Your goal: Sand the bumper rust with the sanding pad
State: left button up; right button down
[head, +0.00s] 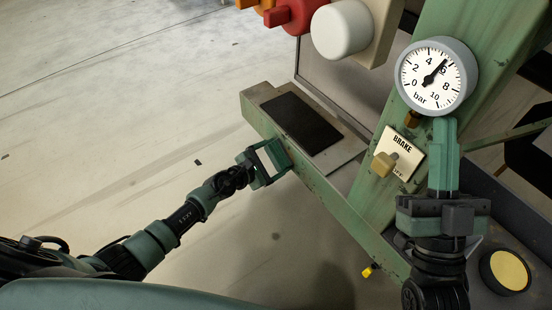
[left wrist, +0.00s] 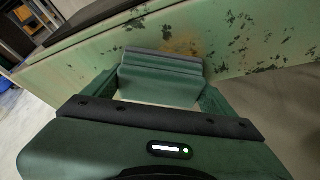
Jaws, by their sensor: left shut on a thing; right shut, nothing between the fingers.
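The bumper is a worn green beam (head: 330,192) in the head view. Its face (left wrist: 80,62) fills the upper left wrist view, with dark chips and an orange-brown rust patch (left wrist: 188,44). My left gripper (head: 277,158) is at the bumper's side face, shut on the sanding pad. The pad shows as a thin grey layered strip (left wrist: 162,56) at the fingertips, just below the rust. It is at or very close to the face; contact cannot be told. My right gripper (head: 445,135) is shut and empty, pointing up just below the gauge.
A dial gauge (head: 437,76) stands beside a BRAKE plate (head: 405,150) with a tan knob. White and red knobs (head: 341,28) are at the top. A black tread mat (head: 296,120) lies on the step. A yellow button (head: 508,270) is at lower right. Open floor lies left.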

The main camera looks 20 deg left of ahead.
pick_arm(q)
jog(key=shift+w+a, duration=0.15)
pick_arm(e)
jog(key=shift+s+d+r+t, duration=0.1)
jog(key=shift+d+r+t, duration=0.1)
jog(key=shift+r+t, duration=0.15)
jog(key=shift+r, duration=0.1)
jog(key=shift+s+d, duration=0.1)
